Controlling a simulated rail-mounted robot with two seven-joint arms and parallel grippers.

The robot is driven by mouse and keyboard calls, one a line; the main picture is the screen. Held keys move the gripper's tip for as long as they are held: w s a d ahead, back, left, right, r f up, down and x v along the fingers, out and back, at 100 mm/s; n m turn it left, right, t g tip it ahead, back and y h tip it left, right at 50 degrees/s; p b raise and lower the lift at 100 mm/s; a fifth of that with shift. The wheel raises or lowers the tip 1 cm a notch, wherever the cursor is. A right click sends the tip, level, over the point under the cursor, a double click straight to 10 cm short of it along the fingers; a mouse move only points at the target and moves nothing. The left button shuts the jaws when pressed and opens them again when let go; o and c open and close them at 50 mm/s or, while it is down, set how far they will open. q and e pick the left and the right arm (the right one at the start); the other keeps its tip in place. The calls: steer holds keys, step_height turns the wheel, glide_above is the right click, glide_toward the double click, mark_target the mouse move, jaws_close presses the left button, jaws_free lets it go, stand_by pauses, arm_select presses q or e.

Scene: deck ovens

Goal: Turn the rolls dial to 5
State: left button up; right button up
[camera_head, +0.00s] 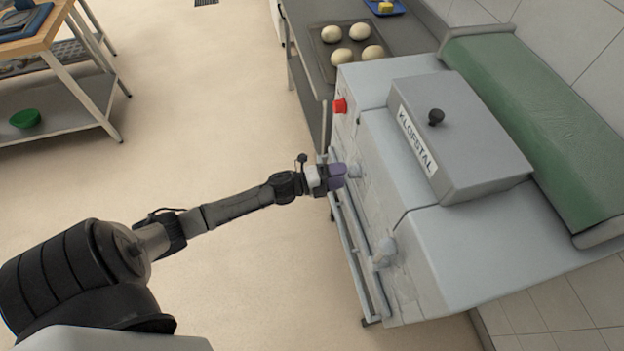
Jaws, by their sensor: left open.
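The grey machine (480,250) marked KLOFSTAL stands at the right, with its control face turned left toward my arm. One pale knob (354,171) on that face is right at the fingertips of my left gripper (341,175). The gripper is open, with its purple fingers at the knob; I cannot tell whether they touch it. A second pale knob (384,252) sits lower on the same face. The dial markings and numbers are too oblique and small to read, so I cannot tell which knob is the rolls dial. My right gripper is not in view.
A red button (340,106) is on the machine's upper face. A green belt (545,125) runs behind it. A tray (326,62) of dough balls lies on the steel table beyond. A metal rail (352,262) runs along the machine's front.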

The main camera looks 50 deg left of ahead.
arm_select(q)
steer(key=v, duration=1)
steer(key=shift+s, duration=0.25)
steer(key=s+a+f+n+g+y, duration=0.1)
steer(key=a+f+n+g+y, duration=0.2)
steer(key=n+y, duration=0.4)
steer(key=s+a+f+n+g+y, duration=0.1)
steer(key=a+n+g+y, duration=0.2)
steer(key=a+n+y, duration=0.4)
steer(key=s+d+r+n+g+h, duration=0.1)
steer(key=s+d+n+g+h, duration=0.1)
steer(key=s+d, duration=0.55)
steer(key=s+d+r+n+g+h, duration=0.1)
steer(key=s+d+n+g+h, duration=0.25)
steer(key=d, duration=0.75)
steer(key=s+d+r+n+g+h, duration=0.1)
steer(key=s+d+n+h, duration=0.1)
steer(key=s+d, duration=0.55)
step_height(320, 180, up, 31)
steer(key=w+p, duration=0.1)
steer(key=p, duration=3)
steer(key=shift+d+r+m+y+p, duration=0.2)
steer(key=shift+d+m+y+p, duration=0.15)
